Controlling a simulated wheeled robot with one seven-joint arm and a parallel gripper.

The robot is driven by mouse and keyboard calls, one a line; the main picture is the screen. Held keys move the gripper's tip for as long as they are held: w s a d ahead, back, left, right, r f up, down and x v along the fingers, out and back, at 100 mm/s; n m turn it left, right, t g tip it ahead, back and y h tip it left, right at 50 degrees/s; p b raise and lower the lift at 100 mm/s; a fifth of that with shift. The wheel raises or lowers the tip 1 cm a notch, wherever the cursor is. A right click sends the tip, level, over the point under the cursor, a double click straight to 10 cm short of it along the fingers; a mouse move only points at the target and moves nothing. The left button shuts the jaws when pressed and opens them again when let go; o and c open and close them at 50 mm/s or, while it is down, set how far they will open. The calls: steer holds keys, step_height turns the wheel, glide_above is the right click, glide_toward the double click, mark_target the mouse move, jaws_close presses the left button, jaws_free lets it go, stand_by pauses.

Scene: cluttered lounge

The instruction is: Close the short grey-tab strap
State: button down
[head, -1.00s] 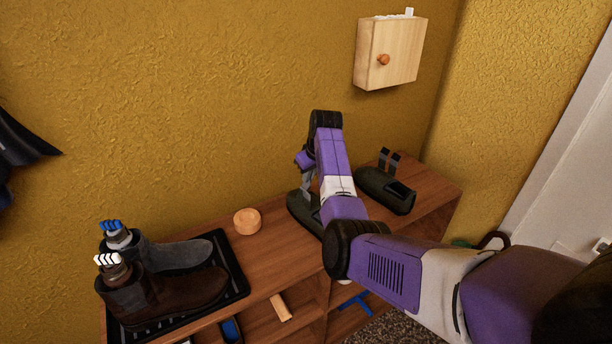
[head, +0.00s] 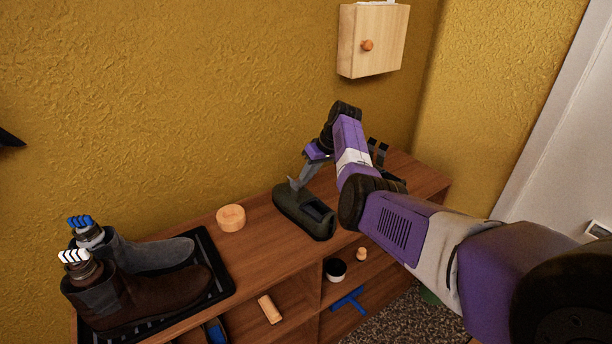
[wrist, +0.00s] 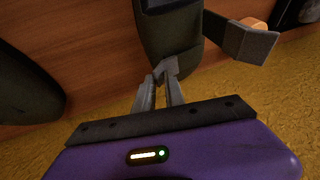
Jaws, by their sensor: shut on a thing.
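A dark green shoe (head: 290,213) with a dark panel on top sits on the wooden shelf unit. My gripper (head: 298,186) is low over its far end. In the wrist view my gripper's fingers (wrist: 164,80) are closed at the shoe's edge (wrist: 160,35) on a small grey piece (wrist: 167,67), seemingly a strap's grey tab. Another dark strap with a grey end (wrist: 248,42) stands out from the shoe, apart from the fingers. The fingers partly hide the held piece, so its length cannot be told.
A second dark shoe, with two upright straps (head: 378,150), is mostly behind my arm; it also shows in the wrist view (wrist: 25,88). A round wooden piece (head: 231,218) and a black tray (head: 222,277) with boots stand left. A wooden cabinet (head: 373,42) hangs above.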

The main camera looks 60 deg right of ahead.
steer(key=shift+s+d+f, duration=0.1)
steer(key=shift+d+f, duration=0.05)
steer(key=shift+f, duration=0.1)
stand_by(0.3)
steer(key=c, duration=1.6)
jaws_free()
steer(key=v, duration=0.8)
steer(key=shift+d+f, duration=0.1)
